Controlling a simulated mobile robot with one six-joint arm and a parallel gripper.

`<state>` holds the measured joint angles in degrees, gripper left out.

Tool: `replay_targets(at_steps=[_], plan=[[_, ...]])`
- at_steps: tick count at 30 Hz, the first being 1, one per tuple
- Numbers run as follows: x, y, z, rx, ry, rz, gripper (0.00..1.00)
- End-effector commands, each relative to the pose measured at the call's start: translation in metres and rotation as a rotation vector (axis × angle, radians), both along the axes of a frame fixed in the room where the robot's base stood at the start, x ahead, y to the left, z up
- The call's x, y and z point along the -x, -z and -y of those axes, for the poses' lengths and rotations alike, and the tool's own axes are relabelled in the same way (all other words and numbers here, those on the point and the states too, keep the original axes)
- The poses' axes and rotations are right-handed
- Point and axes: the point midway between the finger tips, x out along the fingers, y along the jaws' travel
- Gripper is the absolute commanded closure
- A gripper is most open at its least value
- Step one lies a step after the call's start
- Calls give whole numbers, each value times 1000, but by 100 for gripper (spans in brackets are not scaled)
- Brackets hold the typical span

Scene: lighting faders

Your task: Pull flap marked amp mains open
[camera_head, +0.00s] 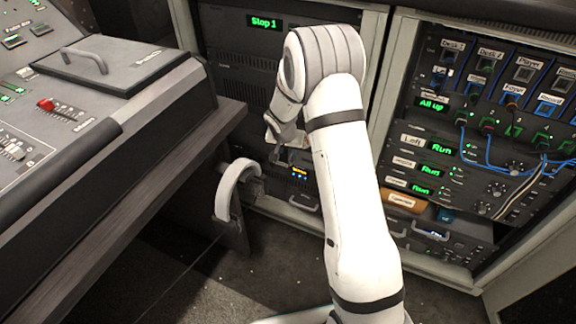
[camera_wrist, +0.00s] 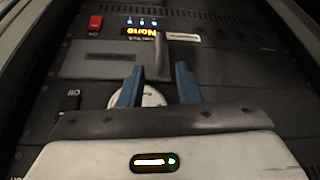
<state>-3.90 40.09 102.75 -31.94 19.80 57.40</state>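In the wrist view, a dark grey flap (camera_wrist: 100,60) with a small label lies across the rack front; the label is too small to read, so I cannot confirm it says amp mains. A grey bar handle (camera_wrist: 163,58) stands out from its right part. My gripper (camera_wrist: 159,68) is open, with its two blue fingers apart and the lower end of the handle showing between their tips. I see no finger touching the handle. In the head view my gripper (camera_head: 274,140) is at the left rack, partly hidden by my wrist. The flap is not clear there.
Above the flap are a red switch (camera_wrist: 95,23) and an orange display (camera_wrist: 138,31). A white round part (camera_wrist: 152,97) shows between the fingers. In the head view, a desk console (camera_head: 130,70) and a white curved handle (camera_head: 235,185) stand left; another equipment rack (camera_head: 450,125) stands right.

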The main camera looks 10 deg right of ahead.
Motion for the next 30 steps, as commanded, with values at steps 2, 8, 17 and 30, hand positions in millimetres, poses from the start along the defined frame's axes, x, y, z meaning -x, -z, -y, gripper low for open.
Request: replay_targets(at_steps=[2, 8, 17, 30], plan=[[-3, 11, 1, -1, 1, -1, 69], [-14, 42, 7, -1, 2, -2, 69], [-25, 68, 11, 0, -1, 0, 69], [-26, 69, 11, 0, -1, -1, 82]])
